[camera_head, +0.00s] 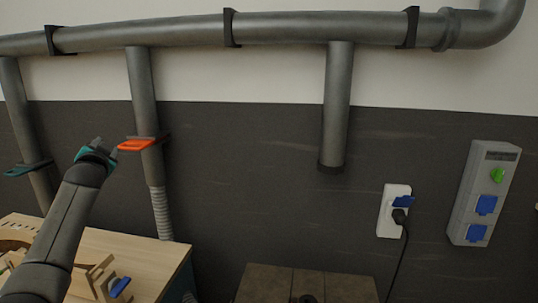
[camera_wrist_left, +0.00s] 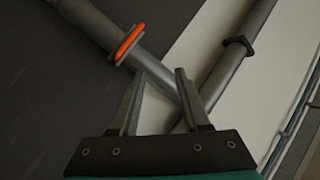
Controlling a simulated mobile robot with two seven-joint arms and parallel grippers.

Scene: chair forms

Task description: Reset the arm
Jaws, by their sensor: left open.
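My left arm (camera_head: 57,225) comes in from the lower left in the head view and reaches up toward the wall pipes. My left gripper (camera_head: 97,146) is at its end, just left of an orange handle (camera_head: 136,145) on a vertical grey pipe. In the left wrist view, my left gripper (camera_wrist_left: 160,102) has its two fingers apart with nothing held between them. The orange handle (camera_wrist_left: 129,40) shows there beyond the fingertips, up and to the left. My right gripper is not in view.
A wooden table (camera_head: 140,258) with wooden parts stands below the arm. A large grey pipe (camera_head: 180,33) runs along the wall. A teal handle (camera_head: 28,169) sits on the left pipe. A socket (camera_head: 393,212) with a plug and a socket panel (camera_head: 484,195) are at right.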

